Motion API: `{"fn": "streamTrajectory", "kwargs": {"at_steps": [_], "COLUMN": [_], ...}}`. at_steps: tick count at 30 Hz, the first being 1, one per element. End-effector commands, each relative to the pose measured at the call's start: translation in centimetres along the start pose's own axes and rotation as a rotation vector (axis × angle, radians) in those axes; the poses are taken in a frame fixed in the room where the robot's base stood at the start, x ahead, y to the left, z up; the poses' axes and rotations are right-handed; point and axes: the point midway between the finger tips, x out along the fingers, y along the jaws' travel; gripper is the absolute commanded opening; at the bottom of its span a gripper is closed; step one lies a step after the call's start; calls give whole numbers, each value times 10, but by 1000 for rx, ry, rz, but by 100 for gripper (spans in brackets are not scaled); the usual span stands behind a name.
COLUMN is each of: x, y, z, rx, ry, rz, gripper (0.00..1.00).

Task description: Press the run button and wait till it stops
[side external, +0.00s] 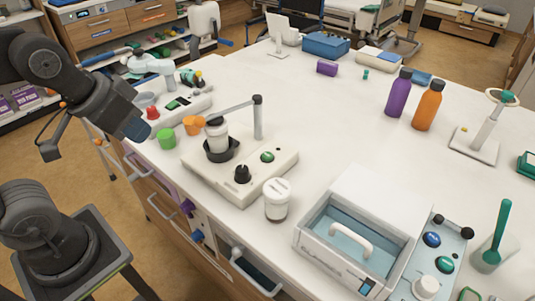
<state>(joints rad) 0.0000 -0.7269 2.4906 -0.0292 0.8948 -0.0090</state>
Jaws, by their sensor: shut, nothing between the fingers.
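A cream machine (215,179) stands near the table's front edge, with a white-lidded cup (216,135) in its black holder (221,150) under a jointed arm (235,109). Its top has a green button (267,156) and a black knob (242,174). No label marks which button is run. A white water-bath-like unit (352,232) at the right has a side panel with a blue button (432,239) and a green button (445,264).
A lidded jar (277,199) stands right of the cream machine. Green (167,138) and orange (193,125) cups stand at its left. Purple (398,93) and orange (428,105) bottles stand farther back. The table's middle is clear.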

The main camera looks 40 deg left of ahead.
Motion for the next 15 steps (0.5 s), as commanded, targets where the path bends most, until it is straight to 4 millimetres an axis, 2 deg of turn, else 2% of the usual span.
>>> {"fn": "streamTrajectory", "kwargs": {"at_steps": [5, 8, 15], "x": [12, 24, 65], "y": [20, 36, 62], "z": [-25, -48, -106], "rx": [-152, -296, -692], "ry": [-59, -109, -235], "rz": [115, 203, 375], "gripper": [0, 0, 0]}}
